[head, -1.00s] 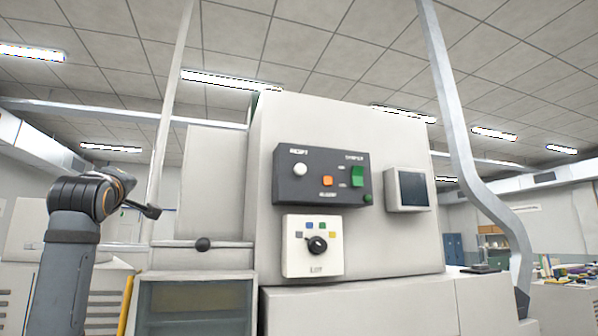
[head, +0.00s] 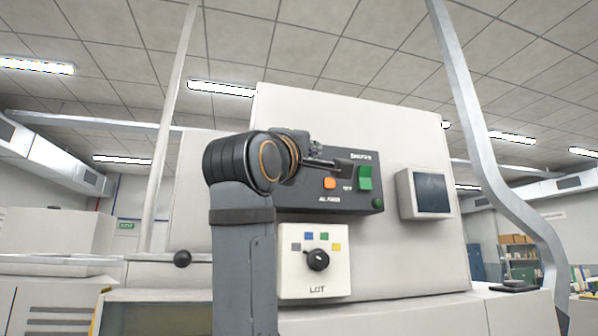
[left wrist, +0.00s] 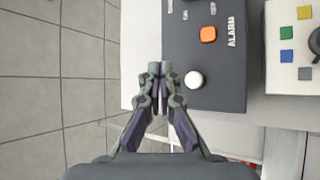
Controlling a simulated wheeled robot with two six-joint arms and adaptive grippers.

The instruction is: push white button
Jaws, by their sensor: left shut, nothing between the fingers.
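The white button (left wrist: 193,79) is a round cap on the dark control panel (left wrist: 215,92). In the left wrist view it lies just right of my left fingertips. In the head view my left arm hides it, while the right part of the panel (head: 348,199) shows. My left gripper (left wrist: 160,68) is shut and empty, its fingertips over the panel's edge area beside the button. I cannot tell whether they touch the panel. The gripper also shows in the head view (head: 335,163), in front of the panel. My right gripper is not in view.
The panel also carries an orange button (head: 329,183) and a green switch (head: 365,178). Below it is a white box with a black knob (head: 318,260). A small screen (head: 432,192) is to the right.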

